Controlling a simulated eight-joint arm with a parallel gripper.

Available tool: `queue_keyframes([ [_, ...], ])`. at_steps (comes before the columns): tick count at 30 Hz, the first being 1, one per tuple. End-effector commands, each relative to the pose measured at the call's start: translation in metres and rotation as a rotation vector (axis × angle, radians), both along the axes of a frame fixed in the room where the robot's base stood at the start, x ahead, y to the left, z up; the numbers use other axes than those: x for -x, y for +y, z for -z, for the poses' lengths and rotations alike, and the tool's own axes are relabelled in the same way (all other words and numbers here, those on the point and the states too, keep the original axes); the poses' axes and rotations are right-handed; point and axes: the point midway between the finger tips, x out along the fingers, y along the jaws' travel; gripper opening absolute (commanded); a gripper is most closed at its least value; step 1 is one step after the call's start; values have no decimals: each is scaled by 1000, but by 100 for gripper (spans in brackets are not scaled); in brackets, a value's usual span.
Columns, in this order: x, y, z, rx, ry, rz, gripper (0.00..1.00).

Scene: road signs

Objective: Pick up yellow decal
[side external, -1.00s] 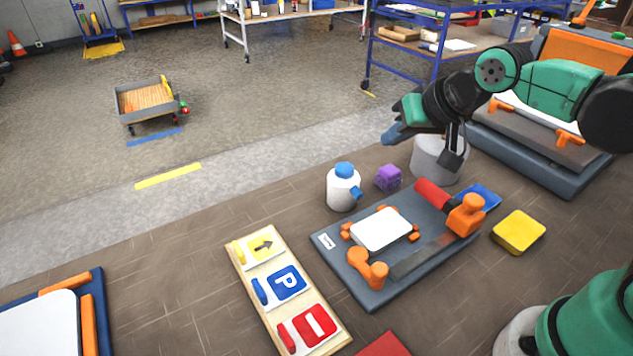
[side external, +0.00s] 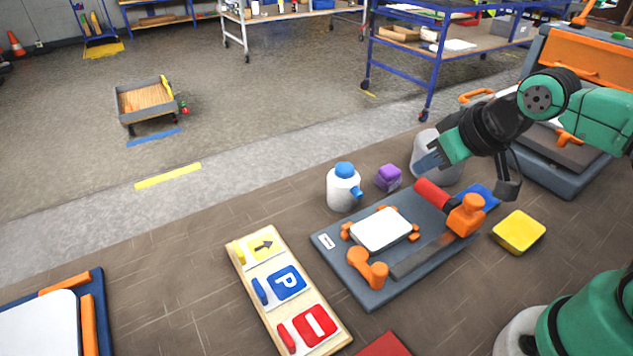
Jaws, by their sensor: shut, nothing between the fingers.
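The yellow decal (side external: 264,246), with a black arrow, lies in the top slot of a wooden tray (side external: 322,343) on the table. A small yellow tab (side external: 237,252) is at its left edge. Below it in the tray are a blue decal with a white P (side external: 287,283) and a red decal with a white bar (side external: 314,325). My gripper (side external: 428,160) is shut and empty. It is up and to the right of the tray, in front of the grey bin and well apart from the yellow decal.
A grey board (side external: 372,293) with a white plate (side external: 381,229) and orange clamps lies right of the tray. A white bottle (side external: 342,188), a purple block (side external: 388,178), a grey bin (side external: 426,140) and a yellow pad (side external: 519,232) stand around it.

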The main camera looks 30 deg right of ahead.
Motion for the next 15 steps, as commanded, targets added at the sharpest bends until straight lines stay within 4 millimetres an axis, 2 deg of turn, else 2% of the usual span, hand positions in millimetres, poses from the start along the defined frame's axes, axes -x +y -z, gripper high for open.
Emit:
queue_keyframes([
  [8,0,0,0,0,0,0,0],
  [9,0,0,0,0,0,0,3],
  [14,0,0,0,0,0,0,48],
  [15,0,0,0,0,0,0,49],
])
